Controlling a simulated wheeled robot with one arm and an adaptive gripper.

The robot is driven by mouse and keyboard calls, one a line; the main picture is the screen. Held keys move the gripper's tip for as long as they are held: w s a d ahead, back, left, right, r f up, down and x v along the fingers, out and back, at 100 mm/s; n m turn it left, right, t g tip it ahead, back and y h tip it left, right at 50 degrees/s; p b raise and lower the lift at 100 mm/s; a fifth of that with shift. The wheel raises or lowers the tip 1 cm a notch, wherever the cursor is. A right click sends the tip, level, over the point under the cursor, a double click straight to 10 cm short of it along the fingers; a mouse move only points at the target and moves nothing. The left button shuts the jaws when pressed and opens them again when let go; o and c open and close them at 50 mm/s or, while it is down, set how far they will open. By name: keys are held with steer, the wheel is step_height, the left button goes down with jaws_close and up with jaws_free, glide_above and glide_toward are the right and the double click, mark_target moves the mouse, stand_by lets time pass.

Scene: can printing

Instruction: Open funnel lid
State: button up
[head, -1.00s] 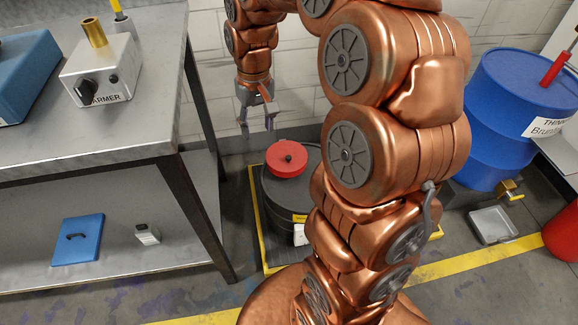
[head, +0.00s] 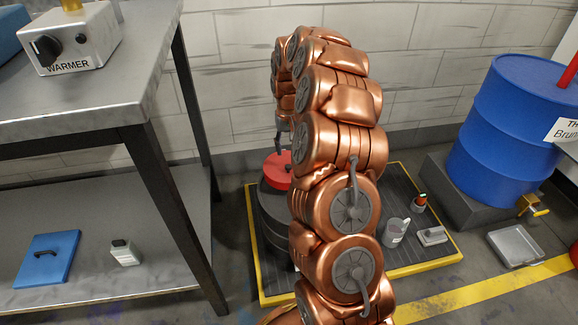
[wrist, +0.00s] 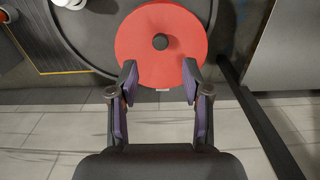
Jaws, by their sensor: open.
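The red round lid (head: 277,170) with a dark centre knob sits on top of the dark drum (head: 272,215), partly hidden behind my arm in the head view. In the wrist view the red lid (wrist: 160,70) is seen from above, with its black knob (wrist: 160,41) at the middle, on the dark drum top (wrist: 105,30). My gripper (wrist: 160,75) is open, its two fingertips apart over the near part of the lid, short of the knob. Nothing is between the fingers but the view of the lid. In the head view the gripper is mostly hidden by my arm.
The drum stands on a yellow-edged platform (head: 420,255) with a grey cup (head: 394,232) and small items. A metal workbench (head: 110,100) with a warmer (head: 72,40) is at left. A blue barrel (head: 505,120) stands at right. A wall is behind.

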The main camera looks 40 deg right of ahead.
mark_target(289, 166)
step_height(289, 166, down, 7)
steer(key=shift+f+b, duration=0.1)
steer(key=shift+b, duration=0.95)
jaws_close()
steer(key=shift+d, duration=0.1)
